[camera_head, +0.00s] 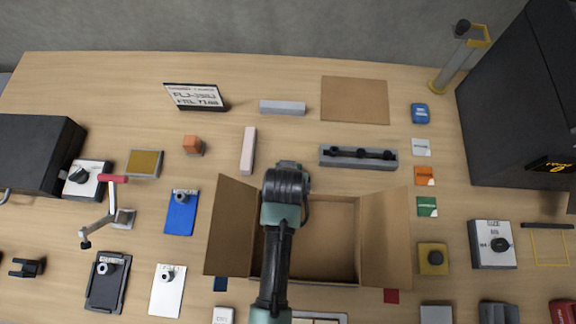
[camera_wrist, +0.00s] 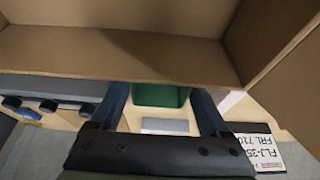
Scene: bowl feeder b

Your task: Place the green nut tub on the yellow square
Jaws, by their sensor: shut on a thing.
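My gripper (camera_wrist: 160,100) is shut on the green nut tub (camera_wrist: 160,95), which shows between the two fingers in the wrist view. Part of the tub is hidden by the gripper body. In the head view my gripper (camera_head: 287,180) is at the far edge of the open cardboard box (camera_head: 375,235), and the tub is hidden there under the wrist. A yellow outlined square (camera_head: 549,263) lies on the table at the far right of the head view, right of a grey box with a black knob (camera_head: 492,258).
The cardboard box (camera_wrist: 110,55) has side flaps spread open. A grey bar with black knobs (camera_head: 358,163), a grey block (camera_head: 282,107) and a plate sign (camera_head: 195,97) stand behind it. A large black cabinet (camera_head: 515,100) and a yellow box with a knob (camera_head: 433,272) are at right.

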